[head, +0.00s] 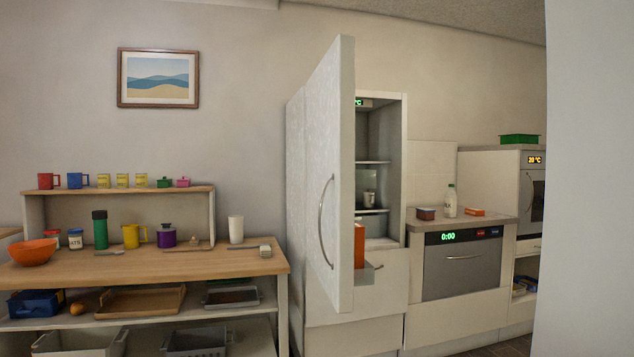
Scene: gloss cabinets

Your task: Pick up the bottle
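A clear-to-white bottle (450,201) with a green cap stands upright on the counter (488,225) above the built-in appliance, right of centre in the head view. A dark green bottle-like container (100,229) stands upright on the wooden table at the left. Which of these is the task's bottle I cannot tell from the picture. Neither of my grippers shows in the head view.
An open fridge door (337,180) juts out left of the counter, with an orange box (360,245) by its opening. A red-brown container (426,213) and an orange packet (474,212) flank the white bottle. A pale wall (590,180) blocks the far right.

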